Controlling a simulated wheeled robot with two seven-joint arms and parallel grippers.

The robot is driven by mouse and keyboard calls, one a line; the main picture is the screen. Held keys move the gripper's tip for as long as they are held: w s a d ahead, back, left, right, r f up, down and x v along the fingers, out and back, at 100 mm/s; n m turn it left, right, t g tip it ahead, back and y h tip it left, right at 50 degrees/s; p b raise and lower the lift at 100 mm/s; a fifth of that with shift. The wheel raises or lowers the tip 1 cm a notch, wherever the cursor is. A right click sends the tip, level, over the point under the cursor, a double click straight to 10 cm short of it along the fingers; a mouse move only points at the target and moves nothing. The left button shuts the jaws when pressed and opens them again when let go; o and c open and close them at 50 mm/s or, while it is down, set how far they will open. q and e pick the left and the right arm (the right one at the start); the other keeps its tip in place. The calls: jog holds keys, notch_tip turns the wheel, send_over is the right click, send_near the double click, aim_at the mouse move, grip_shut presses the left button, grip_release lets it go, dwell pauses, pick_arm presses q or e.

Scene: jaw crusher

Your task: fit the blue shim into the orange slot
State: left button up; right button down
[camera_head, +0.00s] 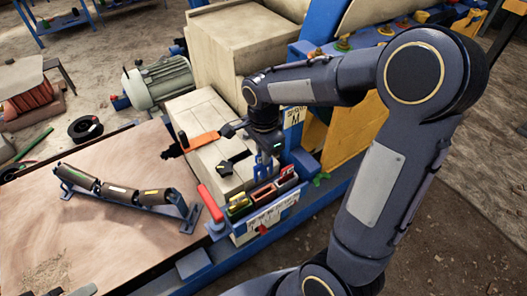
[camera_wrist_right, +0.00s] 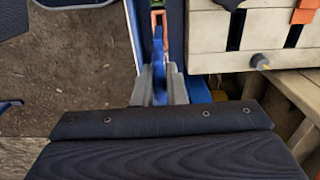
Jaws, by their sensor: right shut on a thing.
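My right gripper (camera_head: 266,160) is above the far end of a small rack (camera_head: 250,228) of coloured slots, fingers pointing down. In the right wrist view my right gripper (camera_wrist_right: 160,88) is shut on the blue shim (camera_wrist_right: 158,85), which stands between its two grey fingers. The shim shows in the head view only as a small blue piece under the gripper. The orange slot (camera_wrist_right: 158,20) shows in the wrist view just beyond the shim, as an orange-edged opening. I cannot tell whether the shim touches it. My left gripper is not in view.
The rack stands beside a pale blocky machine body (camera_head: 205,125) bearing an orange-handled part (camera_head: 203,140). A red handle (camera_head: 211,199) lies at the rack's left. A roller frame (camera_head: 120,190) sits on the brown table (camera_head: 100,240). A blue-and-yellow machine rises behind the arm.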

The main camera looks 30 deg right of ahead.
jog(key=b, duration=0.3)
send_over(263, 177)
jog(key=shift+w+d+f, duration=0.1)
jog(key=shift+w+f, duration=0.05)
jog(key=shift+f, duration=0.9)
jog(key=shift+w+d+f, duration=0.1)
jog(key=shift+f, duration=0.9)
jog(key=shift+f, duration=0.25)
jog(key=shift+f+b, duration=1.55)
jog(key=shift+f, duration=0.2)
jog(key=shift+f, duration=0.25)
jog(key=shift+f+b, duration=2.05)
jog(key=shift+f, duration=0.3)
jog(key=c, duration=1.4)
grip_release()
notch_tip(263, 177, up, 8)
jog(key=shift+f+p, duration=0.1)
jog(key=shift+p, duration=0.75)
